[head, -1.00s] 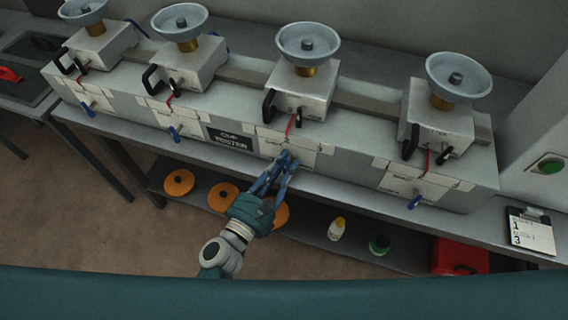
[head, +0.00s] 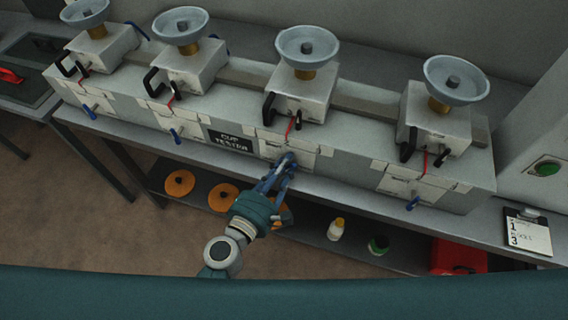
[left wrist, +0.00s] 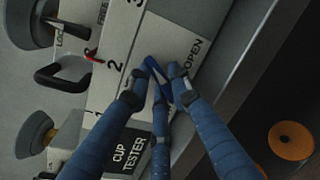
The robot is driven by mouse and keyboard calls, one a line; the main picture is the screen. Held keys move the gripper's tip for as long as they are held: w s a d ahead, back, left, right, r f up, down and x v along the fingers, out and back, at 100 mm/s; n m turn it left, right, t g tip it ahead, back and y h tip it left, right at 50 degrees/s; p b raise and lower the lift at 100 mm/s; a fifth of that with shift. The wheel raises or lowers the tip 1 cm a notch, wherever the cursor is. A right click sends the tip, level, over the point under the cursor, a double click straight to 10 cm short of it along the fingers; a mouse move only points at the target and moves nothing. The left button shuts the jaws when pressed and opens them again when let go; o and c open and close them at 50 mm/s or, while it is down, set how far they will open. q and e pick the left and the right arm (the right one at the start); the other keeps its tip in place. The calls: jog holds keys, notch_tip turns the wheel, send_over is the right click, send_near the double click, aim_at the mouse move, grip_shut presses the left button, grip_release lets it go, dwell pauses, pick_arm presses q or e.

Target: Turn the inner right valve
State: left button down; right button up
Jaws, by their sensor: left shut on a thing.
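The inner right valve is the small blue lever (head: 291,155) on the front of the third unit from the left, below that unit's dish. My left gripper (head: 284,164) reaches up to it from below and is shut on it. In the left wrist view the blue lever (left wrist: 155,68) lies between the fingertips of the left gripper (left wrist: 157,88), beside the printed word OPEN and the numbers 2 and 3. The fingers partly hide the lever, so its exact angle is hard to tell. My right gripper is in neither view.
The other units have similar blue levers, such as the inner left (head: 177,136) and outer right (head: 412,203). A CUP TESTER sign (head: 233,140) is left of the valve. Orange discs (head: 180,183), bottles (head: 336,229) and a red box (head: 459,257) sit on the lower shelf.

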pick_arm(q)
jog(key=m+p, duration=0.1)
jog(key=m, duration=0.1)
jog(key=m+y+p, duration=0.1)
jog(key=m+p, duration=0.1)
jog(key=shift+d+r+m, duration=0.2)
jog(key=shift+m, duration=0.2)
jog(key=m+y+p, duration=0.1)
jog(key=m+p, duration=0.1)
jog(key=m, duration=0.1)
jog(key=shift+s+f, duration=0.1)
jog(key=shift+m+y+p, duration=0.4)
jog(key=shift+m+p, duration=0.1)
jog(key=shift+m, duration=0.2)
jog(key=shift+f, duration=0.15)
jog(key=c, duration=1.6)
grip_release()
jog(key=shift+s, duration=0.15)
jog(key=v, duration=1.1)
jog(key=shift+s+a, duration=0.1)
jog(key=shift+s, duration=0.25)
